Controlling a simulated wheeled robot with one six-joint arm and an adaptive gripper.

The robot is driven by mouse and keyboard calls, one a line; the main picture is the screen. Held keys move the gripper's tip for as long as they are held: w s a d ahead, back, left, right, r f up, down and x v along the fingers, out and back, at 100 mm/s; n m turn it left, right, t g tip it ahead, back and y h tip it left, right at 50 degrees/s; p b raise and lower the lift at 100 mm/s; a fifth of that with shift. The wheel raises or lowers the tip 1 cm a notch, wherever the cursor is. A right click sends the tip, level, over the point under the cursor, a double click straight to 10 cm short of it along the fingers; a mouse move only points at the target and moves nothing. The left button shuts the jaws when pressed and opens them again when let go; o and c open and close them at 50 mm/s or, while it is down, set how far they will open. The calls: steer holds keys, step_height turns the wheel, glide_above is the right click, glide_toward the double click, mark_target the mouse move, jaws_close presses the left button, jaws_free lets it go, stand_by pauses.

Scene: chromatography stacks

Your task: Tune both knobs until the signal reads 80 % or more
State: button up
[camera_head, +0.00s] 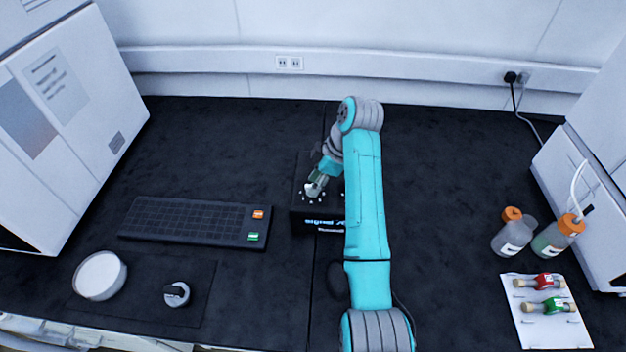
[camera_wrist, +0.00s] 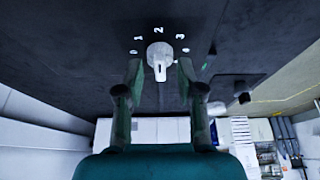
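The black control box (camera_head: 318,222) stands on the bench in the middle of the head view. Its front shows lit "signal" text, but the value is too small to read and my arm covers its right part. A white knob (camera_wrist: 160,56) shows in the wrist view, with a pointer aimed toward the bottom of the picture and marks including 1, 2 and 3 around it. My gripper (camera_wrist: 161,78) is open, with one finger on each side of the knob and visible gaps. In the head view my gripper (camera_head: 315,184) is over the box top. The second knob is not visible, possibly hidden by my arm.
A dark rack (camera_head: 180,218) with orange and green tags lies left of the box. A white round dish (camera_head: 99,275) and a small capped item (camera_head: 176,294) are at front left. Bottles (camera_head: 513,235) and a white tray (camera_head: 535,330) stand at right.

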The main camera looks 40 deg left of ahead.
jaws_close()
steer(key=m, duration=0.1)
steer(key=m+t, duration=0.1)
steer(key=m, duration=0.1)
steer(key=shift+s+d+m, duration=0.1)
steer(key=shift+s+m, duration=0.05)
steer(key=shift+m, duration=0.15)
steer(key=m+t, duration=0.1)
steer(key=m, duration=0.1)
steer(key=m+t, duration=0.1)
steer(key=m, duration=0.2)
steer(key=shift+s+y, duration=0.15)
steer(key=shift+y, duration=0.15)
steer(key=shift+m, duration=0.3)
jaws_free()
